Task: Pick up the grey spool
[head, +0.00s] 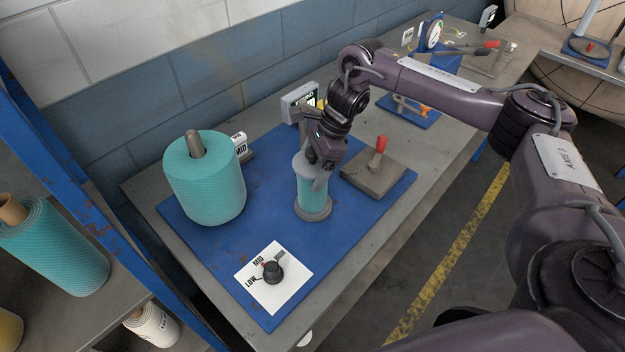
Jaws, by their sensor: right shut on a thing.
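The grey spool (312,207) stands upright on the blue mat (222,262), with a pale grey top, a teal middle and a grey round base. My right gripper (318,174) comes down from above and is shut on the spool's upper part. The fingers hide part of its top. The base looks to be at the mat, but I cannot tell whether it touches. My left gripper is out of view.
A large teal roll (205,180) stands left on the mat. A knob (272,271) on a white plate is in front. A grey block with a red-handled lever (377,168) stands right of the spool, a small display box (300,103) behind. A blue rack post (110,230) rises at left.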

